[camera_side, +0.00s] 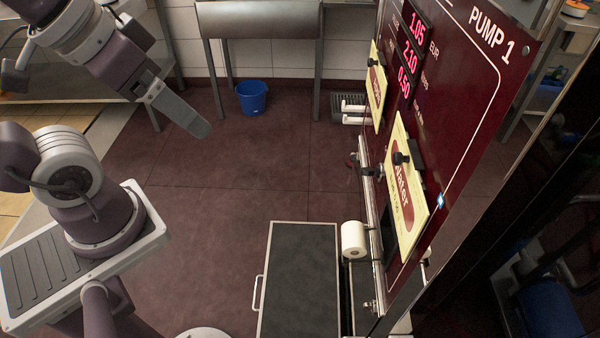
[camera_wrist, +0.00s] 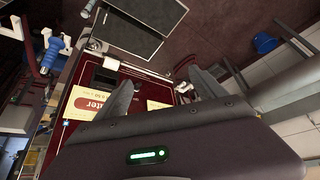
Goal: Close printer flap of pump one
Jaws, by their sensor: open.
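Pump one (camera_side: 465,90) is a dark red panel on the right in the side view, marked PUMP 1. The printer flap (camera_side: 300,280) stands open low at its left, a dark grey panel with a pale rim and a handle on its left edge. A white paper roll (camera_side: 354,240) sits beside the flap's right edge. The flap (camera_wrist: 130,35) and roll (camera_wrist: 111,64) also show at the top of the wrist view. My gripper (camera_side: 195,122) is open and empty, up and left of the flap, well apart from it. Its two fingers (camera_wrist: 163,88) frame the wrist view's middle.
Two yellow cards, a nearer one (camera_side: 405,190) and a farther one (camera_side: 377,87), are on the pump face below and beside red displays (camera_side: 408,55). A blue bucket (camera_side: 252,97) stands on the floor at the back. The dark red floor between gripper and flap is clear.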

